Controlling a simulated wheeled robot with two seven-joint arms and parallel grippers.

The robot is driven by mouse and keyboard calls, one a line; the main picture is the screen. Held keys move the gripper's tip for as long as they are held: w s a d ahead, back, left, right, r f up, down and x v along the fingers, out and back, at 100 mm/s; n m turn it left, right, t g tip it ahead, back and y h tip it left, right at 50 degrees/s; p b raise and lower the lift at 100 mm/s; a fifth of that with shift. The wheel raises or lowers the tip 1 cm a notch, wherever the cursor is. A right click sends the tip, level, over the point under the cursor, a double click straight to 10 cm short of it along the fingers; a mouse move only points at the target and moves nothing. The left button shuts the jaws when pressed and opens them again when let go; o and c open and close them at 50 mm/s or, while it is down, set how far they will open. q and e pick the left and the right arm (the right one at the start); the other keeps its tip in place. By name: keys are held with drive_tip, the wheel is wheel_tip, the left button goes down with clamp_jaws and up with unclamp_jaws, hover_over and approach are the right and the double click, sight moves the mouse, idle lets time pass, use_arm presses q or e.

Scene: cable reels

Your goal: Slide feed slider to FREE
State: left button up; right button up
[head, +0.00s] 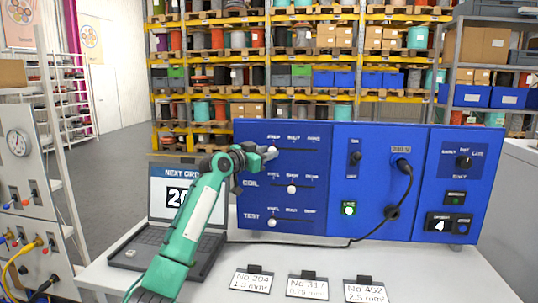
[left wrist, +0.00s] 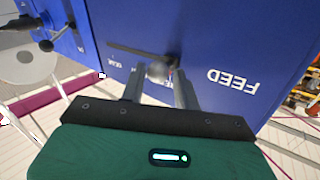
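The blue control panel (head: 325,222) stands upright on the table. Its top left slider, marked FEED in the left wrist view, has a pale round knob (left wrist: 157,73) near the left end of its slot as seen in the head view. My left gripper (head: 267,153) reaches this knob and hides the row's name in the head view. In the left wrist view its two fingers (left wrist: 158,84) stand apart, with the knob between their tips and a gap beside it. The position labels above the slot are too small to read surely. My right gripper is not in view.
Below are the COIL slider (head: 291,189) and TEST slider (head: 273,222). A black cable (head: 407,185) hangs at the panel's right half. A laptop (head: 160,235) stands left of the panel. Label cards (head: 307,286) lie in front. Storage racks stand behind.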

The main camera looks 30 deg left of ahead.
use_arm(q)
drive_tip(key=shift+o, duration=1.1)
drive_tip(key=shift+s+a, duration=0.1)
drive_tip(key=shift+a, duration=0.1)
drive_tip(key=b+v, duration=0.5)
drive_tip(key=v, duration=0.8)
drive_tip(key=shift+s, duration=0.35)
drive_tip(key=shift+a, duration=0.1)
